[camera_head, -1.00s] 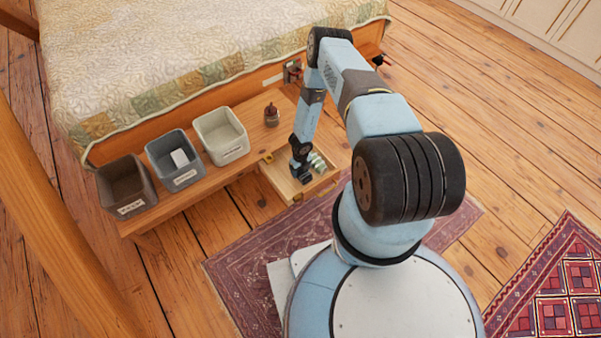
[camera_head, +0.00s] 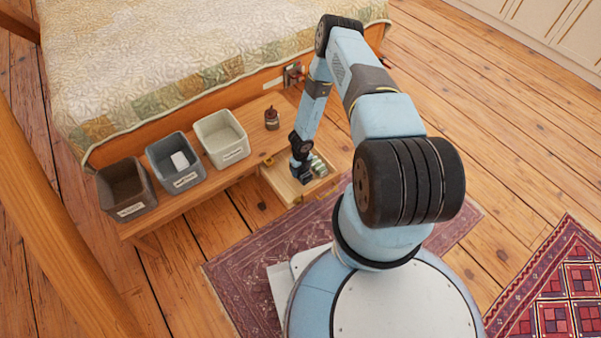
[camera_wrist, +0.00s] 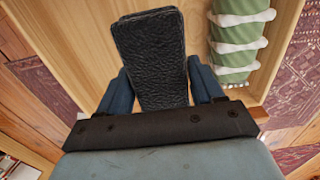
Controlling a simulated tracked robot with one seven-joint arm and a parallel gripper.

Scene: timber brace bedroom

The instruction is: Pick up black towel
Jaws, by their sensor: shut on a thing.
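The black towel (camera_wrist: 150,60) is a dark, textured, folded piece in the middle of the wrist view. It lies between the two blue fingers of my gripper (camera_wrist: 160,90), which are shut on it. Both are inside or just over the open wooden drawer (camera_wrist: 90,55). In the head view my gripper (camera_head: 302,176) points down into the drawer (camera_head: 283,190), and the towel is hardly distinguishable there from the dark gripper. I cannot tell whether the towel touches the drawer floor.
A green and white striped rolled item (camera_wrist: 238,40) lies right of the towel in the drawer. On the bench stand a brown bin (camera_head: 127,188), a grey-blue bin (camera_head: 177,162), a white bin (camera_head: 220,138) and a small dark bottle (camera_head: 271,118). The bed (camera_head: 180,60) is behind.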

